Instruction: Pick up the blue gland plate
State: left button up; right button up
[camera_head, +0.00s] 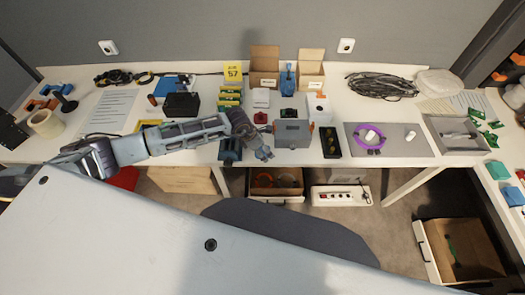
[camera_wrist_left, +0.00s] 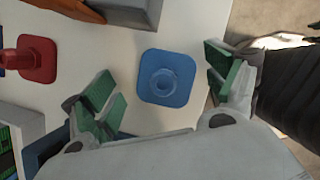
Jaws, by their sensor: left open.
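The blue gland plate (camera_wrist_left: 180,92) is a rounded square with a raised round collar, lying flat on the white table in the left wrist view. My left gripper (camera_wrist_left: 160,82) is open, with green-padded fingers on either side of the plate, apart from it. In the head view my left gripper (camera_head: 264,154) hangs at the table's front edge, left of the grey box (camera_head: 292,134). My right gripper is not in view.
A red gland plate (camera_wrist_left: 37,62) lies left of the blue one. The grey box stands close by, and the table's front edge is near the right finger. A blue holder (camera_head: 230,150) stands left of the gripper. A grey mat (camera_head: 400,147) lies farther right.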

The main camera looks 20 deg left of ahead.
pick_arm(q)
jog(key=c, duration=1.1)
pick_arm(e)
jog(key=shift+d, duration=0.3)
pick_arm(q)
jog(key=shift+s, duration=0.1)
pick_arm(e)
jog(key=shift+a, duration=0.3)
pick_arm(q)
jog(key=shift+r, duration=0.45)
jog(key=c, duration=0.6)
notch_tip(320, 180, up, 8)
jog(key=shift+f+b, duration=0.1)
jog(key=shift+b, duration=0.4)
grip_shut()
jog(key=shift+r, duration=0.7)
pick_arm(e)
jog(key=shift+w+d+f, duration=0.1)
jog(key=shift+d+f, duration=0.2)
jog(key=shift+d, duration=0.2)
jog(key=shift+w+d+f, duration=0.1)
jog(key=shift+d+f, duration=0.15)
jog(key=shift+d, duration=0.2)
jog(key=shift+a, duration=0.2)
